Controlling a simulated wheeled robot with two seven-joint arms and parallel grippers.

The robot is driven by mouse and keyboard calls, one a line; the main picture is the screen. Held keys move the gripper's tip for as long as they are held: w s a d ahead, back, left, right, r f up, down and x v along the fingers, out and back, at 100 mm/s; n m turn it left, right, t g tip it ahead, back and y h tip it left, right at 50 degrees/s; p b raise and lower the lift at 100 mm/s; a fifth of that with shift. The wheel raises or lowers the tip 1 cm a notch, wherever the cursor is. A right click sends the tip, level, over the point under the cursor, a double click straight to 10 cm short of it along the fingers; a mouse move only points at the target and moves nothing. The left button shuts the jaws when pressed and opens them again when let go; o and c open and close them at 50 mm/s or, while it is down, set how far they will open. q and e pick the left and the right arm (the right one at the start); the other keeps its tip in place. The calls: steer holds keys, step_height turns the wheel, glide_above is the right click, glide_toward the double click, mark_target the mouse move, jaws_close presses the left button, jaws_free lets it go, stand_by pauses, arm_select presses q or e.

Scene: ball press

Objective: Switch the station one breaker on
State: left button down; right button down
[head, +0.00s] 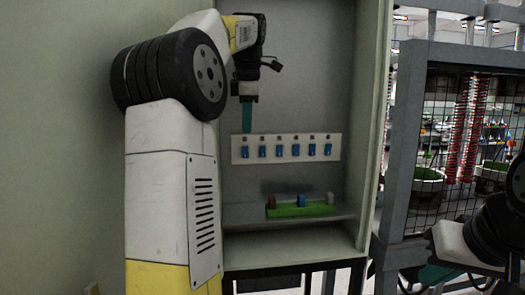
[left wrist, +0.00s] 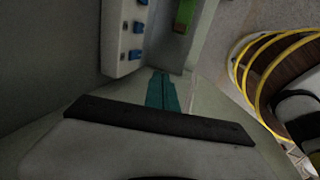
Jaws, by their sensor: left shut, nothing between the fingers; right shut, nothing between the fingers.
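A pale breaker strip (head: 287,159) with a row of several blue switches is fixed to the back wall of an open grey cabinet. The leftmost blue switch (head: 245,151) is right below my left gripper (head: 247,130). The left gripper's teal fingers are shut and empty, pointing down at the strip's top left edge; I cannot tell if they touch it. In the left wrist view the shut fingers (left wrist: 163,78) are beside the end of the strip (left wrist: 117,45), near a blue switch (left wrist: 135,55). My right gripper (head: 432,276) is shut, low at the right, partly hidden.
A shelf (head: 240,218) below the strip holds a green tray (head: 300,211) with a brown, a blue and a grey block. The cabinet's right side wall (head: 376,120) stands close by. A mesh fence (head: 445,130) is further right.

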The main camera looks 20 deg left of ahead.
mark_target(245, 152)
arm_select(q)
steer(key=w+a+f, duration=0.3)
steer(key=w+f, duration=0.3)
steer(key=f, duration=0.4)
steer(key=shift+w, duration=0.25)
steer(key=shift+w+a+f, duration=0.15)
steer(key=shift+w, duration=0.1)
stand_by(0.4)
